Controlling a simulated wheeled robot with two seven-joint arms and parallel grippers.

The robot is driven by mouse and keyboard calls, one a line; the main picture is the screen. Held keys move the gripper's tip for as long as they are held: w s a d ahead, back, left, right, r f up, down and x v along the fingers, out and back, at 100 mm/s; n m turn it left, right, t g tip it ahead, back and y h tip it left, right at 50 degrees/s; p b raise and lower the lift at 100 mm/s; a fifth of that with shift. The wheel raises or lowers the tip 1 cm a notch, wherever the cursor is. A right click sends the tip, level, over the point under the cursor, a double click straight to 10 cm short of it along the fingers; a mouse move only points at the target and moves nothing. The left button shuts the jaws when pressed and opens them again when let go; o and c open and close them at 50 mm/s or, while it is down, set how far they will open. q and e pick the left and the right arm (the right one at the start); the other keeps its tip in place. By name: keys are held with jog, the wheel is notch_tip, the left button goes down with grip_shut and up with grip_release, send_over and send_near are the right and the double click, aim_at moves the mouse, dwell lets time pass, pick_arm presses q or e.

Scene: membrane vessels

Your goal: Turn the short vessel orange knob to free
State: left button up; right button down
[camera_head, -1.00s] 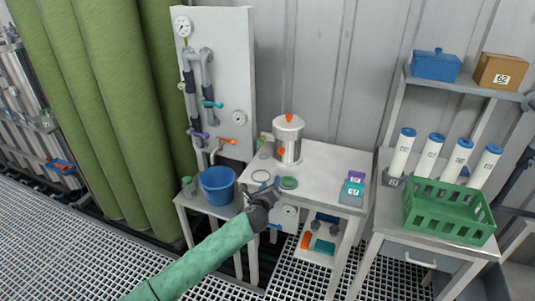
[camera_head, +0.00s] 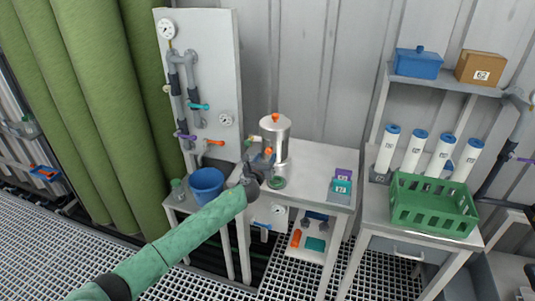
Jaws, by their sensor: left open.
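The short steel vessel (camera_head: 275,132) stands on the white table at the back centre. An orange knob (camera_head: 276,117) sits on top of it. A second small orange part (camera_head: 268,151) shows low on its front, close to my gripper. My left gripper (camera_head: 263,160) is open, with its fingers up in front of the vessel's lower left side. Its fingers overlap the vessel in the picture, and I cannot tell whether they touch it. My left arm comes in from the lower left in a green sleeve. My right gripper is not in view.
A blue bucket (camera_head: 206,185) stands left of the gripper on a low table. A pipe panel (camera_head: 212,60) with gauges and coloured handles rises behind it. Purple and teal boxes (camera_head: 341,184) sit at the table's right. A green crate (camera_head: 432,206) and white cartridges (camera_head: 413,150) stand further right.

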aim_at(269, 151)
pick_arm(q)
jog(key=shift+x, duration=1.4)
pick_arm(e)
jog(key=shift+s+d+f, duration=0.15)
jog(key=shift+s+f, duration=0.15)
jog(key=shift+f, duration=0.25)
pick_arm(q)
jog(key=shift+r, duration=0.1)
jog(key=c, duration=1)
